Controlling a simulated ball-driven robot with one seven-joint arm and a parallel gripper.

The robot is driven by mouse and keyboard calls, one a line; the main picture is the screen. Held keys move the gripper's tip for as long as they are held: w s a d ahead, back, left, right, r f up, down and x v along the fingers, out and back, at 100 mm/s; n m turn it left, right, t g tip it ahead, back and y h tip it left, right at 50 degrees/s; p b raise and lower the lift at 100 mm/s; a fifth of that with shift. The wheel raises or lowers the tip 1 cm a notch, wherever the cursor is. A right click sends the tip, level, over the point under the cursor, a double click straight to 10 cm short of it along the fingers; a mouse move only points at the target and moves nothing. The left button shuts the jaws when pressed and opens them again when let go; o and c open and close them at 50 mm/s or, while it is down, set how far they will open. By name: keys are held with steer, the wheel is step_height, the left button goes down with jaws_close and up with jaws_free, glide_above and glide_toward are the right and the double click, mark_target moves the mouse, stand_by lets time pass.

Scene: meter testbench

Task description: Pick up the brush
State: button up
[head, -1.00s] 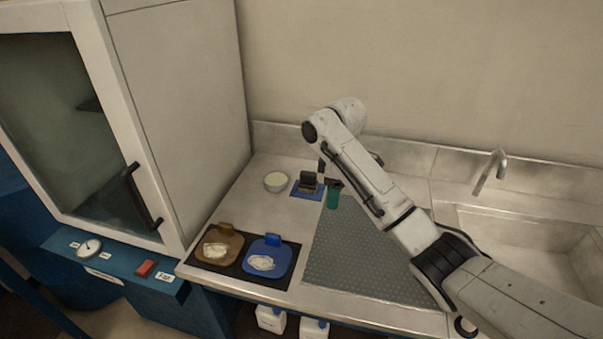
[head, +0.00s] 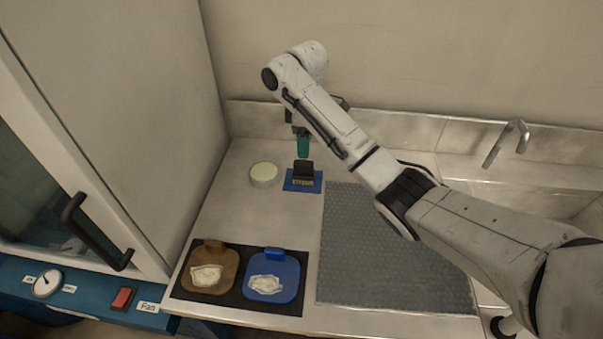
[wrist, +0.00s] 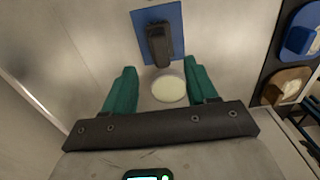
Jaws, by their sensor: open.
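The brush (head: 303,171), dark with pale bristles at its lower edge, rests on a small blue mat (head: 290,188) toward the back of the counter. In the wrist view the brush (wrist: 160,45) lies on the blue mat (wrist: 142,24), ahead of the fingertips. My gripper (head: 303,147) has green fingers and hangs above and just behind the brush in the head view. In the wrist view my gripper (wrist: 161,78) is open with its fingers wide apart and nothing held. The brush is apart from the fingers.
A round pale-filled dish (head: 264,175) stands left of the mat and shows between the fingers in the wrist view (wrist: 169,90). A brown tray (head: 211,270) and a blue tray (head: 272,277) sit at the front. A grey textured mat (head: 390,250) lies right. The cabinet (head: 120,110) stands left.

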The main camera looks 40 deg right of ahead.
mark_target(303, 162)
step_height(303, 162, down, 4)
steer(key=shift+r+b, duration=0.25)
steer(key=shift+b, duration=0.45)
steer(key=shift+w+a+f+p, duration=0.1)
steer(key=shift+f+p, duration=0.55)
steer(key=shift+f, duration=1.85)
jaws_close()
steer(key=shift+r, duration=0.1)
steer(key=shift+r, duration=0.5)
step_height(303, 162, up, 2)
steer(key=shift+a+r+b, duration=0.1)
steer(key=shift+r+b, duration=0.1)
steer(key=shift+b, duration=0.25)
steer(key=s+a+r+p, duration=0.7)
steer(key=s+a+r, duration=0.2)
steer(key=s, duration=0.1)
steer(key=shift+a+r, duration=0.15)
steer(key=shift+r, duration=0.1)
steer(key=shift+s, duration=0.1)
